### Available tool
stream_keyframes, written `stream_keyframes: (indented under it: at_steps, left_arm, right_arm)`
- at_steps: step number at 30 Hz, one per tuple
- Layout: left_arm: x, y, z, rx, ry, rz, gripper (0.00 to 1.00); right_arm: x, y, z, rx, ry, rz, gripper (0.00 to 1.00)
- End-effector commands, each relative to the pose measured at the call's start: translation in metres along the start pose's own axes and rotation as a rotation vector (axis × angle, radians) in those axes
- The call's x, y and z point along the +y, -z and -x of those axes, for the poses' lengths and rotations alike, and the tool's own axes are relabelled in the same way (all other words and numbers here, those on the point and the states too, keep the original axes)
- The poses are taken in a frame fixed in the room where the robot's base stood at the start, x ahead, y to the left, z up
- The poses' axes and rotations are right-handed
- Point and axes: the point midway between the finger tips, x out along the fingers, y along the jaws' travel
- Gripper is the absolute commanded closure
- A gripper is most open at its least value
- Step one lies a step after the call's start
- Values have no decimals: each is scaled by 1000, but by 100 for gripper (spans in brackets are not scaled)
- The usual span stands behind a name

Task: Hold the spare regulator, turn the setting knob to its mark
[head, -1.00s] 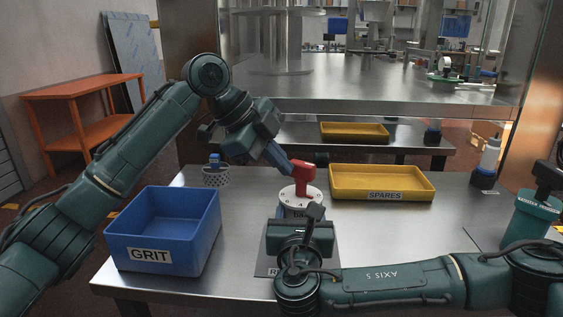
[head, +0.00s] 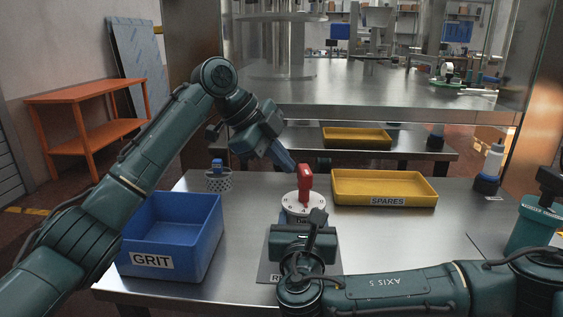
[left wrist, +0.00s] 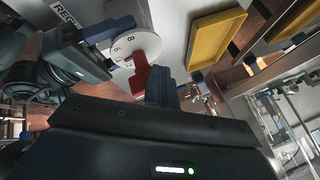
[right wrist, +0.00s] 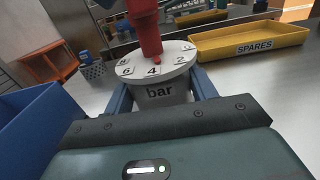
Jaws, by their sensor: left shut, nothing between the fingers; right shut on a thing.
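The regulator (right wrist: 160,94) is a grey body marked "bar" under a white numbered dial (head: 302,202). It stands upright above a dark mat (head: 268,271) lettered "RE…". My right gripper (right wrist: 163,88) is shut around the body; its wrist hides most of it in the head view. The red setting knob (head: 305,181) rises from the dial, and its red pointer (right wrist: 156,62) lies by the 4. My left gripper (head: 292,169) is shut and empty, its blue fingers beside the knob, also in the left wrist view (left wrist: 161,88). I cannot tell if they touch.
A blue GRIT bin (head: 208,245) stands left and a yellow SPARES tray (head: 425,200) back right. A mesh cup (head: 218,181) is behind the bin. The table between tray and right arm is clear.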

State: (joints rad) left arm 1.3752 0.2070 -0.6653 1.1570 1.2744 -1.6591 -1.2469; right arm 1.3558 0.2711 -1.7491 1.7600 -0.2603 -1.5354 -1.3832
Motion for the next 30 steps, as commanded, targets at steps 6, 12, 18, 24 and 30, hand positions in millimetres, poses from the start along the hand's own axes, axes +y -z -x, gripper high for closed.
stream_keyframes:
  at_steps: [6, 12, 18, 24, 30]
  left_arm:
    - [-8, 2, -5, 4, -1, -3, 100]
    - [-15, 3, -9, 15, -13, -22, 100]
    - [-20, 5, -12, 73, -71, -130, 100]
    - [-21, 5, -14, 91, -90, -169, 100]
    - [-21, 6, -14, 94, -94, -175, 100]
  right_arm:
    - [3, 0, 1, 2, -8, 1, 75]
    - [3, 0, 1, 3, -9, 2, 75]
    - [3, 0, 1, 2, -10, 2, 75]
    - [3, 0, 1, 2, -11, 2, 75]
    - [4, 0, 1, 3, -11, 2, 75]
